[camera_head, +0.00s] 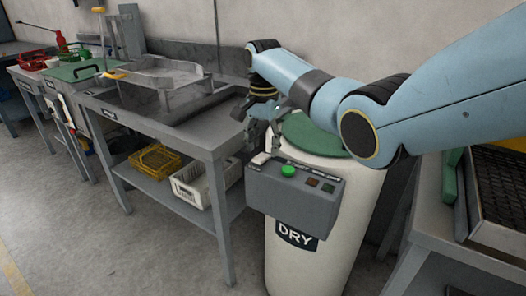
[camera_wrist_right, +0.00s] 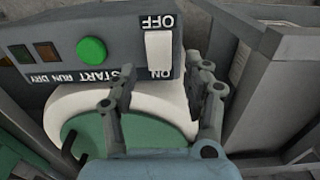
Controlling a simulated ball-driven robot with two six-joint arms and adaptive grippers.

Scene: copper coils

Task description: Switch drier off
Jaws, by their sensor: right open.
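The drier (camera_head: 345,215) is a cream drum with a green lid (camera_head: 318,137) and a "DRY" label. Its grey control box (camera_head: 290,196) sits on the front. A white rocker switch (camera_head: 261,159) is at the box's left end in the head view. It also shows in the right wrist view (camera_wrist_right: 158,52), upside down, between the words OFF and ON. A round green START button (camera_wrist_right: 91,50) is beside it. My right gripper (camera_head: 263,124) is open and empty, above and behind the switch. In the wrist view its fingers (camera_wrist_right: 160,88) are spread, one towards each side of the switch. My left gripper is not in view.
A grey workbench (camera_head: 140,122) stands left of the drier, with a metal tray on top and a yellow basket (camera_head: 155,159) and a white crate (camera_head: 196,185) on its lower shelf. Another bench with a dark mesh tray (camera_head: 497,190) is on the right. Floor in front is clear.

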